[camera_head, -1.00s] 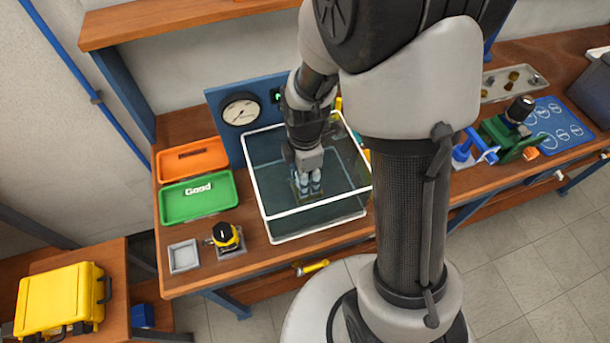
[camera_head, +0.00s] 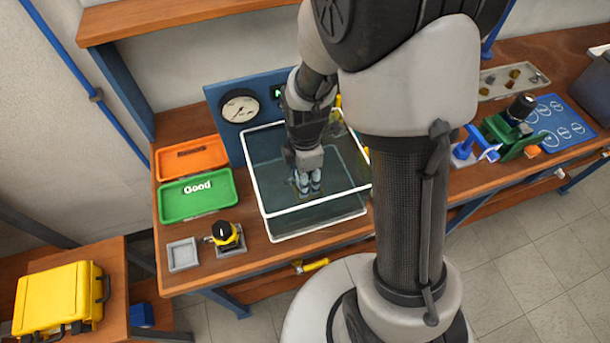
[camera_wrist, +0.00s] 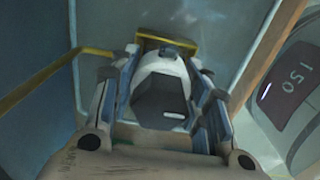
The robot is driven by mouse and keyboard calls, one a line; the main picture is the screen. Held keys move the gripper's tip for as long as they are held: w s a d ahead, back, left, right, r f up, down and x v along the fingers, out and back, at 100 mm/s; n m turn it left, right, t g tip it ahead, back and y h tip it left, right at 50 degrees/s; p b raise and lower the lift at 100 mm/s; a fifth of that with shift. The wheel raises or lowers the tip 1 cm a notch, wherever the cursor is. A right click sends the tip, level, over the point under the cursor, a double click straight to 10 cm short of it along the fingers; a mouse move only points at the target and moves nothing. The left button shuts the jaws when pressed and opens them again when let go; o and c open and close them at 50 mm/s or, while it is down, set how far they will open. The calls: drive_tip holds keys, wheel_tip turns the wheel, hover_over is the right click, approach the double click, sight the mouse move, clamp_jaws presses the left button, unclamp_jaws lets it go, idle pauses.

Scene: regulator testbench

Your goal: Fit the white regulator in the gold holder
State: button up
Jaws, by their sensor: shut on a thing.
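My gripper (camera_head: 308,182) reaches down into the clear-walled tank (camera_head: 262,200) on the bench. In the wrist view my gripper (camera_wrist: 160,105) is shut on the white regulator (camera_wrist: 160,68), which has a dark cap facing the camera and sits between the two fingers. The gold holder (camera_wrist: 165,45) shows as a yellowish bar just beyond the regulator, with a thin gold rail running off to the left. The regulator's far end is hidden, so I cannot tell whether it is seated in the holder. In the head view the gripper hides most of the regulator.
A blue panel with a round gauge (camera_head: 239,106) stands behind the tank. A green "Good" tray (camera_head: 197,196) and an orange tray (camera_head: 192,158) lie left. A yellow-and-black regulator (camera_head: 226,236) stands in front near a small grey tray (camera_head: 183,254). Tank walls surround my gripper.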

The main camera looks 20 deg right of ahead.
drive_tip(key=o, duration=1.6)
drive_tip(key=shift+c, duration=0.2)
drive_tip(key=shift+o, duration=0.6)
drive_tip(key=o, duration=0.4)
drive_tip(key=shift+c, duration=0.2)
drive_tip(key=shift+r, duration=0.1)
drive_tip(key=shift+r+p, duration=3.25)
drive_tip(key=shift+r, duration=0.65)
